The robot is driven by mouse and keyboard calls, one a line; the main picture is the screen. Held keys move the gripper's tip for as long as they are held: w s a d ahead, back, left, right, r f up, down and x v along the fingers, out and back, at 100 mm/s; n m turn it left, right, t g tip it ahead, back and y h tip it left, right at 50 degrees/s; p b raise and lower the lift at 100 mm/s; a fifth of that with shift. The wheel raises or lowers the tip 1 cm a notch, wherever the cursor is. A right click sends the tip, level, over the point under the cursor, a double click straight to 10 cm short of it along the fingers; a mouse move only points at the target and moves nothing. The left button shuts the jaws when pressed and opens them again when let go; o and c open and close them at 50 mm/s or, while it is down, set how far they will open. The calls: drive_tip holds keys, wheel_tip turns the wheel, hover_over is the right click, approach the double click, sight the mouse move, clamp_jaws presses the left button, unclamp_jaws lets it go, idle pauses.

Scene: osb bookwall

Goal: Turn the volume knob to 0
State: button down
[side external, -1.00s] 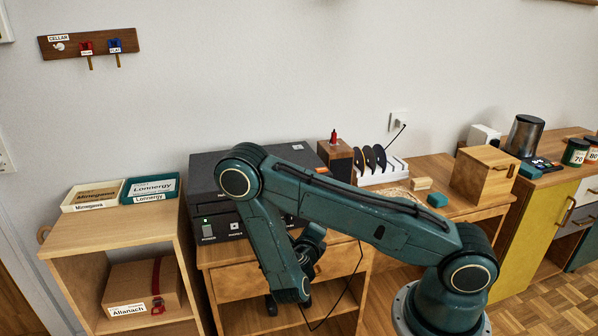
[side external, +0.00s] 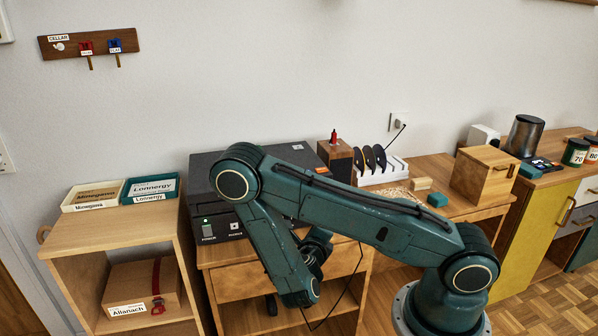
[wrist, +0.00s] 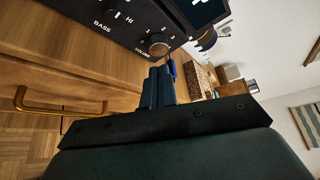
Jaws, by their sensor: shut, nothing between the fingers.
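In the side view the black amplifier (side external: 205,178) stands on the wooden cabinet, and my arm hides the knob and fingertips.
Below the panel is a wooden drawer with a brass handle (wrist: 20,98). A small wooden box (side external: 335,157) and a disc rack (side external: 382,172) stand right of the amplifier. A cable hangs near my arm.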

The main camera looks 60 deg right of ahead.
drive_tip(key=shift+w+d, duration=0.1)
drive_tip(key=shift+w, duration=0.05)
drive_tip(key=shift+w+d, duration=2.35)
drive_tip(key=shift+d, duration=0.05)
drive_tip(key=shift+s+d+f, duration=0.15)
drive_tip(key=shift+s, duration=0.05)
drive_tip(key=shift+w+a, duration=0.25)
idle(0.3)
drive_tip(key=shift+s+a, duration=0.1)
drive_tip(key=shift+s+a, duration=2)
drive_tip(key=shift+a, duration=0.05)
